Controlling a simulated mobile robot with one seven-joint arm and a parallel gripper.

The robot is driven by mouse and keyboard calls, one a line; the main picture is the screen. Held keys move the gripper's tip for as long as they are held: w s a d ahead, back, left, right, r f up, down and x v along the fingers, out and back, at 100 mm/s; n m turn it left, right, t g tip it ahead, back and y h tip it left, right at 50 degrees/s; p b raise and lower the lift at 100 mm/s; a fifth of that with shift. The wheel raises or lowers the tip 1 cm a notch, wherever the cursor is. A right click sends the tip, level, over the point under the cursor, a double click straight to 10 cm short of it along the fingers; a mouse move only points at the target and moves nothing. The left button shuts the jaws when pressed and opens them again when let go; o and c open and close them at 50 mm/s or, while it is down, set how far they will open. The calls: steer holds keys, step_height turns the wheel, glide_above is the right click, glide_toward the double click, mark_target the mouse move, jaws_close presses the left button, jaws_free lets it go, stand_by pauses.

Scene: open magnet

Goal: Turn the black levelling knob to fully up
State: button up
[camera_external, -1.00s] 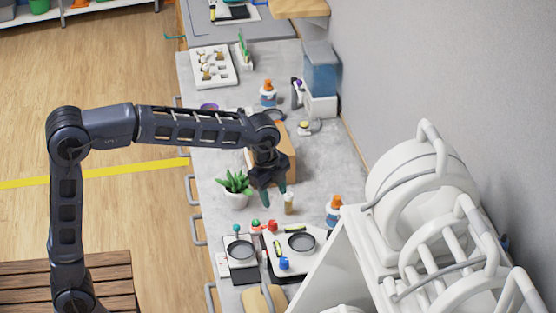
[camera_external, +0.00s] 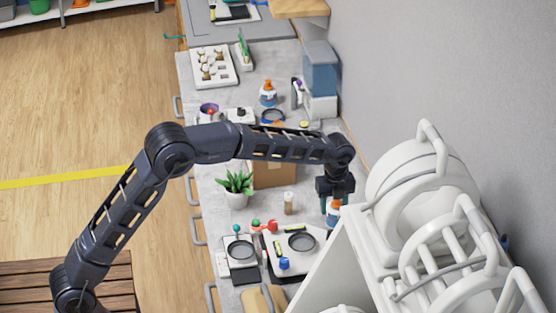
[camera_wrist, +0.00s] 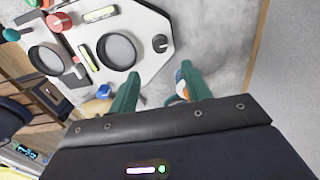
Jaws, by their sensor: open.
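The black levelling knob (camera_wrist: 160,43) is a small round black knob with a pale mark, on the right end of a white plate (camera_wrist: 148,22) in the wrist view. In the external view I cannot see the knob; a white frame covers that end of the plate (camera_external: 280,238). My gripper (camera_external: 334,199) points down over the bench by the wall. In the wrist view my gripper (camera_wrist: 158,84) is open, its two green fingers apart and nothing held between them. The knob shows beyond the fingertips, apart from them.
An orange-capped bottle (camera_external: 334,213) stands right at my gripper; it shows beside the right finger in the wrist view (camera_wrist: 181,82). A blue knob (camera_external: 284,263) and dark round dish (camera_external: 301,241) are on the plate. The large white frame (camera_external: 420,190) stands close right. A plant (camera_external: 236,187) stands left.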

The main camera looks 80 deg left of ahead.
step_height(320, 180, down, 11)
steer(key=shift+r, duration=0.1)
stand_by(0.5)
steer(key=c, duration=1)
steer(key=shift+n, duration=0.3)
